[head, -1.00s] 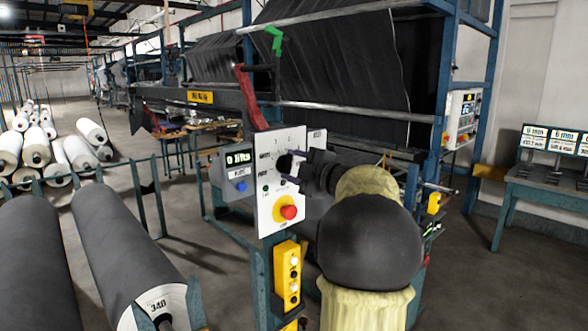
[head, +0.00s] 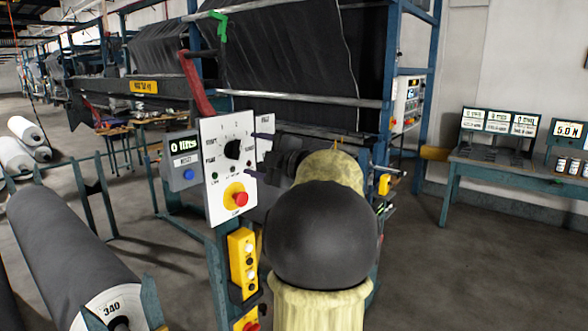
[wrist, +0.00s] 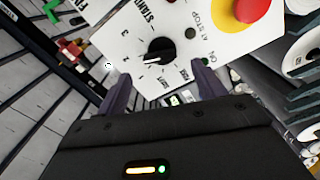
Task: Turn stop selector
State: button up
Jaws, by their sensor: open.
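The stop selector is a black rotary knob (head: 232,149) on a white control panel (head: 211,196). In the wrist view the knob (wrist: 158,50) shows a pale pointer mark on its lower-left side, with numbers and words around it on the panel (wrist: 105,12). My gripper (head: 264,147) is just right of the knob in the head view, open and apart from it. In the wrist view my gripper (wrist: 160,80) has its two dark fingers spread to either side below the knob, with nothing between them. The knob is fully in sight in both views.
A red stop button (head: 240,198) on a yellow ring sits below the knob. A grey display box (head: 184,160) stands left of the panel, and a yellow button box (head: 243,263) hangs below. A red lever (head: 196,85) rises above. Open floor lies right.

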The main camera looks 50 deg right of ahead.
jog(key=s+b, duration=0.2)
jog(key=s, duration=1)
jog(key=shift+d, duration=0.45)
jog(key=w+a+f+m+h, duration=0.35)
jog(key=w+m, duration=0.25)
jog(key=w, duration=0.4)
jog(key=w+a+f+m+g+h+p, duration=0.1)
jog(key=w+a+f+m+g, duration=0.15)
jog(key=a+f, duration=0.35)
jog(key=w+a+f+m+g+h+p, duration=0.1)
jog(key=w+a+f+m+g, duration=0.2)
jog(key=f, duration=0.5)
jog(key=s+a+f+m+g+y, duration=0.1)
jog(key=s+a+f+g+y, duration=0.1)
jog(key=s+a+f+g, duration=0.3)
jog(key=s+a+f+m+g+y, duration=0.2)
jog(key=s+a+f+g, duration=0.3)
jog(key=s+a+f, duration=0.8)
jog(key=a, duration=0.4)
jog(key=shift+s+f+p, duration=0.25)
jog(key=shift+f+p, duration=0.05)
jog(key=shift+f, duration=0.1)
